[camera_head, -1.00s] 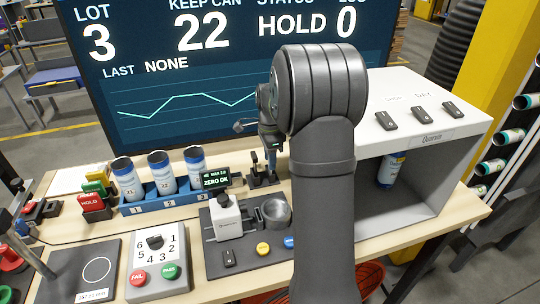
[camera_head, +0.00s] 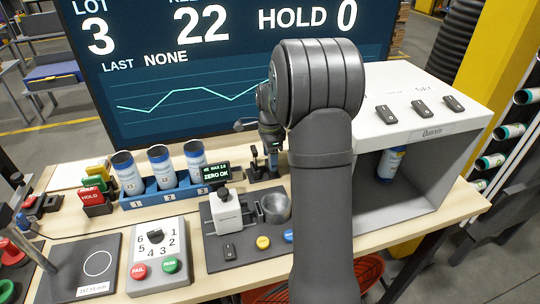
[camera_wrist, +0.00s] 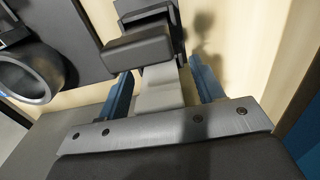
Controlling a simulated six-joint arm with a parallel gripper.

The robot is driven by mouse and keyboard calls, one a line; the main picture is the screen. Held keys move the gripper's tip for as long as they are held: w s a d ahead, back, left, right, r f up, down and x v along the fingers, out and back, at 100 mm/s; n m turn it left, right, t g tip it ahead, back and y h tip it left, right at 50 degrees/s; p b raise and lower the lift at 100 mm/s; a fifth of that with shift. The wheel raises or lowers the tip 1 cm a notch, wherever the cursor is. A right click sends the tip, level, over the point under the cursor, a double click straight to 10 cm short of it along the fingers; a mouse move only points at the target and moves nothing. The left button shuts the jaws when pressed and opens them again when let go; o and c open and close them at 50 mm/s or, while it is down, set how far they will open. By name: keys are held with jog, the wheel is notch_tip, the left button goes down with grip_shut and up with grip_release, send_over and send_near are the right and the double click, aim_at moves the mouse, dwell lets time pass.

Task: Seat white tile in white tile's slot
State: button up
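A pale grey-white block (camera_wrist: 160,98), which looks like the white tile, shows in the wrist view. It lies between the two blue fingers of my gripper (camera_wrist: 162,80). A gap shows between it and the right finger; the left finger is close beside it. A dark block (camera_wrist: 138,48) on a black stand is just beyond the fingertips. In the head view my gripper (camera_head: 272,158) is low beside the small black stand (camera_head: 257,168). My arm hides part of the bench there, and I cannot make out the tile or its slot in that view.
A blue rack (camera_head: 165,195) with three cans stands left of the gripper. A grey fixture plate (camera_head: 247,232) with a metal cup (camera_head: 274,207) is in front. A white open-fronted box (camera_head: 430,140) stands at right. A large screen (camera_head: 160,70) is behind.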

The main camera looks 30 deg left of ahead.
notch_tip(320, 180, up, 18)
jog(key=shift+f, duration=0.25)
dwell(0.3)
jog(key=shift+f, duration=0.15)
dwell(0.4)
notch_tip(320, 180, down, 17)
jog(key=shift+f, duration=0.1)
dwell(0.5)
notch_tip(320, 180, up, 17)
notch_tip(320, 180, down, 16)
jog(key=shift+f, duration=0.15)
jog(key=shift+r, duration=2.85)
